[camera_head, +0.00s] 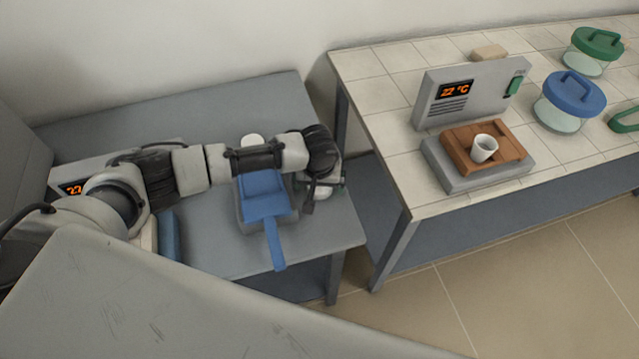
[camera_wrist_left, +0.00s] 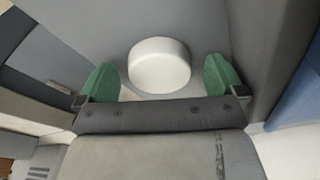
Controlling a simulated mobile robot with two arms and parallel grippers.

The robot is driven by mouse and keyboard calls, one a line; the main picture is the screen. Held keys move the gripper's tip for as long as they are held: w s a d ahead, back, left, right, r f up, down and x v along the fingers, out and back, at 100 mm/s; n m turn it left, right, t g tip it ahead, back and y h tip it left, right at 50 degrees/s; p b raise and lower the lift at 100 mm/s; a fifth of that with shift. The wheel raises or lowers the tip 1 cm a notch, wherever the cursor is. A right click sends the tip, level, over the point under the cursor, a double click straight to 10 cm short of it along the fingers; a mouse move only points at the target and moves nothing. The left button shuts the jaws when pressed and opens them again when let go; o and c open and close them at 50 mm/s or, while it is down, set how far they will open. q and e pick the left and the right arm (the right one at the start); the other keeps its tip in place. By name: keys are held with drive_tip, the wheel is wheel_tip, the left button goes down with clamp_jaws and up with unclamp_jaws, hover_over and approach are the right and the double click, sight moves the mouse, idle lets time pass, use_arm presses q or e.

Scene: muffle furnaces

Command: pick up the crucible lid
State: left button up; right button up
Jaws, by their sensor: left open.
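The crucible lid, a white round disc (camera_wrist_left: 160,65), shows in the left wrist view between the two green fingertips of my left gripper (camera_wrist_left: 162,82). The gripper is open, with a finger on each side of the lid and a small gap to each; I cannot tell its height over the lid. In the head view my left gripper (camera_head: 318,190) points down near the right end of the grey table, and the lid there is hidden or cannot be made out. A white crucible (camera_head: 484,148) stands upright on the brown block of the furnace on the right. My right gripper is not in view.
A white round thing (camera_head: 252,140) is partly hidden behind my arm. A tiled bench (camera_head: 385,85) holds the furnace (camera_head: 470,92) and blue-lidded (camera_head: 575,95) and green-lidded (camera_head: 598,45) jars.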

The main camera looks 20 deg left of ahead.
use_arm(q)
drive_tip(key=c, duration=1)
drive_tip(key=shift+r, duration=0.1)
